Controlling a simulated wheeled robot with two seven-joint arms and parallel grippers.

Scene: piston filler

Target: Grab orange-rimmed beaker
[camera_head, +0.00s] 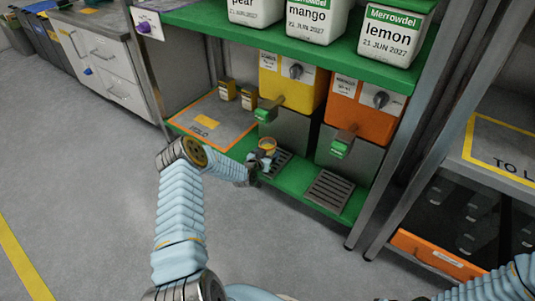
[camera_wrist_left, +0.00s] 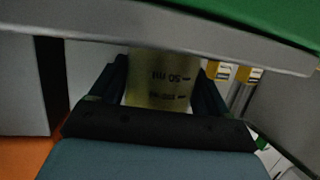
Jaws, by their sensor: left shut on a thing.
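The orange-rimmed beaker (camera_head: 268,144) is small in the head view, under the front of the yellow dispenser (camera_head: 285,85). My left gripper (camera_head: 262,160) is shut on it from the front. In the left wrist view the yellowish beaker (camera_wrist_left: 160,78) fills the space between the two dark fingers, and its volume marks face the camera. Its rim is hidden there behind a grey edge. I cannot tell whether it touches the drip grate (camera_head: 276,165). My right forearm shows at the lower right of the head view, but its gripper is out of view.
An orange dispenser (camera_head: 358,107) stands to the right, above a second grate (camera_head: 328,192). Labelled white tubs stand on the green shelf (camera_head: 258,40) above. Small yellow-labelled boxes (camera_head: 228,89) sit behind the orange-bordered mat (camera_head: 240,125). Metal posts flank the rack; the floor in front is clear.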

